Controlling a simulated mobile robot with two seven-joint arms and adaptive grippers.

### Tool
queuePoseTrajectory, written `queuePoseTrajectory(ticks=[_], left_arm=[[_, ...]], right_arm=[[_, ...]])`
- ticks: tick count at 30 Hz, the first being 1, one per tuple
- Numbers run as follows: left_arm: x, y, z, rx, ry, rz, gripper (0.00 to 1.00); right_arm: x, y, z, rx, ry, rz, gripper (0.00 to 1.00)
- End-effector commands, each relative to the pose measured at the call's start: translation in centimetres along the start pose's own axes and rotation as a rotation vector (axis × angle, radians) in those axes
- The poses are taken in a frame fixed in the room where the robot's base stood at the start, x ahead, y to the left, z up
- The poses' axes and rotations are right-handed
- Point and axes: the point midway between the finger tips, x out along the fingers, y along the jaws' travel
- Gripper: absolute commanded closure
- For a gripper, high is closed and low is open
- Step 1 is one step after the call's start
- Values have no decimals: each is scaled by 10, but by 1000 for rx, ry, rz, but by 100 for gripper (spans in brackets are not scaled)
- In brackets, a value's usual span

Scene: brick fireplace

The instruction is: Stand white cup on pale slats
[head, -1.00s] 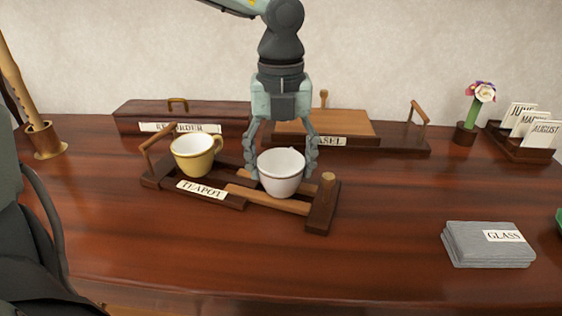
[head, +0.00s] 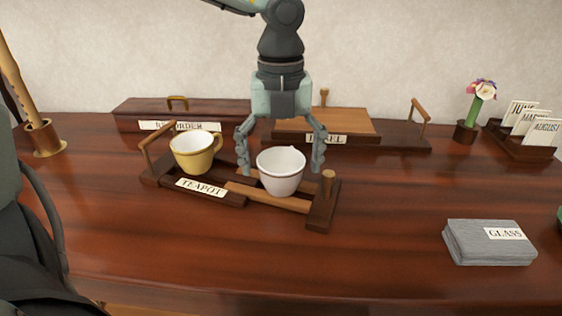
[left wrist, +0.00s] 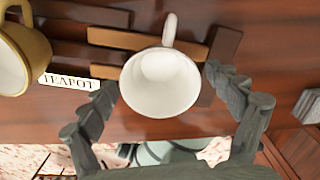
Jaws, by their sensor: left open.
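The white cup (head: 281,172) stands upright on the pale slats (head: 268,198) at the right part of the dark wooden tray. In the left wrist view the cup (left wrist: 160,82) shows from above, its handle toward the top, with a pale slat (left wrist: 120,40) beside it. My left gripper (head: 280,170) is open, its fingers spread to either side of the cup and apart from it. In the left wrist view the gripper's fingers (left wrist: 163,85) flank the cup with gaps on both sides. My right gripper is not in view.
A yellow cup (head: 192,153) stands on the tray's left part behind the TEAPOT label (head: 202,188). Grey folded cloths labelled GLASS (head: 488,243) lie at the right. A lidded box (head: 180,110) and another wooden tray (head: 395,137) stand behind. The table's front is clear.

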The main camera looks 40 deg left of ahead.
Motion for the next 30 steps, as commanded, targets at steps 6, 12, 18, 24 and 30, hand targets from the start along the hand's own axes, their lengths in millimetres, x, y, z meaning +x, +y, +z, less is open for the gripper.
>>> queuePoseTrajectory(ticks=[6, 12, 18, 24, 30], left_arm=[[-11, -1, 1, -1, -4, -3, 11], [-55, -1, 2, -2, -7, -3, 11], [-96, -1, 1, -1, -4, -2, 11], [-118, 0, 0, 0, -1, 1, 11], [-123, 0, 0, 1, -1, 0, 11]], right_arm=[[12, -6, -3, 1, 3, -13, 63], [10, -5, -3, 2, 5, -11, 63], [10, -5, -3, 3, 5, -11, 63], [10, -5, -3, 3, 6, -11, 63], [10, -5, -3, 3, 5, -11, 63]])
